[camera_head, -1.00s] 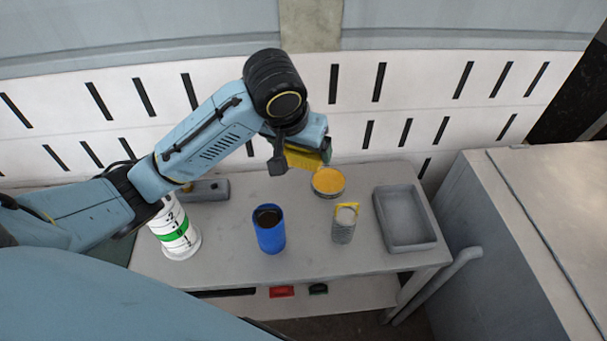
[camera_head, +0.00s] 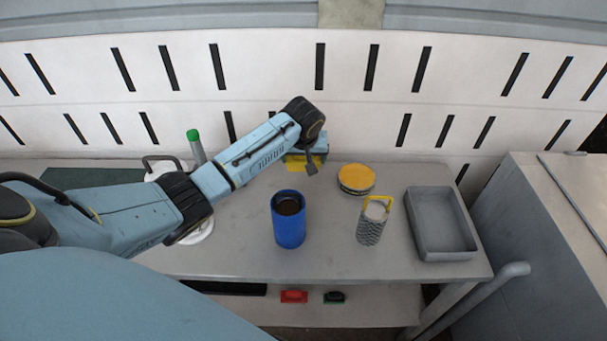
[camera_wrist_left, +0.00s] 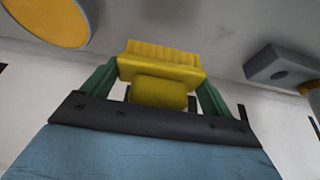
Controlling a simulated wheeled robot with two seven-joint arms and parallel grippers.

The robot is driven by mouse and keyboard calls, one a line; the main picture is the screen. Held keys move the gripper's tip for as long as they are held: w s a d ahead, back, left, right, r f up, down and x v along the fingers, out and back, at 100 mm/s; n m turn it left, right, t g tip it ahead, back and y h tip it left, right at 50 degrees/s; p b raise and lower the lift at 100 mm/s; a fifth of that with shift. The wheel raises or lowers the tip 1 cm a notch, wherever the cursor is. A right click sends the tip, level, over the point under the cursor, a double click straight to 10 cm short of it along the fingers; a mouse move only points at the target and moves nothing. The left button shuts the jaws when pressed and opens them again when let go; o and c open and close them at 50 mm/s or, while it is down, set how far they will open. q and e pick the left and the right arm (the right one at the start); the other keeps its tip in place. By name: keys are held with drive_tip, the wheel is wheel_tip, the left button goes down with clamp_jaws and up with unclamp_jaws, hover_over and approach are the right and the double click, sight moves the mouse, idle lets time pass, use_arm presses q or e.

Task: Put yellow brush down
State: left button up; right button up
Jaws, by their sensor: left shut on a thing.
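The yellow brush (camera_head: 293,166) is in my left gripper (camera_head: 305,160), over the back of the grey table (camera_head: 340,262), left of the round yellow-topped tin. The arm partly covers it in the head view. In the left wrist view the yellow brush (camera_wrist_left: 160,62) sits between the two green fingers of my left gripper (camera_wrist_left: 157,88), which is shut on it. Its ridged side faces away from the wrist. I cannot tell whether the brush touches the table. My right gripper is out of view.
A blue cup (camera_head: 289,228), a grey mesh cylinder with yellow handle (camera_head: 370,228), the yellow-topped tin (camera_head: 356,178) and a grey tray (camera_head: 474,247) stand on the table. A grey block (camera_wrist_left: 280,66) shows in the wrist view. A slotted white wall (camera_head: 260,75) stands behind.

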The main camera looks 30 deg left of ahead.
sight(303, 170)
use_arm(q)
drive_tip(key=shift+f, duration=0.75)
wheel_tip(303, 170, down, 3)
drive_tip(key=shift+f+b, duration=0.15)
drive_tip(key=shift+b, duration=0.45)
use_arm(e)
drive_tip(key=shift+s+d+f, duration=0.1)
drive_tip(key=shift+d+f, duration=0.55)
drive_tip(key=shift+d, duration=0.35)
use_arm(q)
drive_tip(key=shift+f, duration=0.1)
drive_tip(key=o, duration=0.7)
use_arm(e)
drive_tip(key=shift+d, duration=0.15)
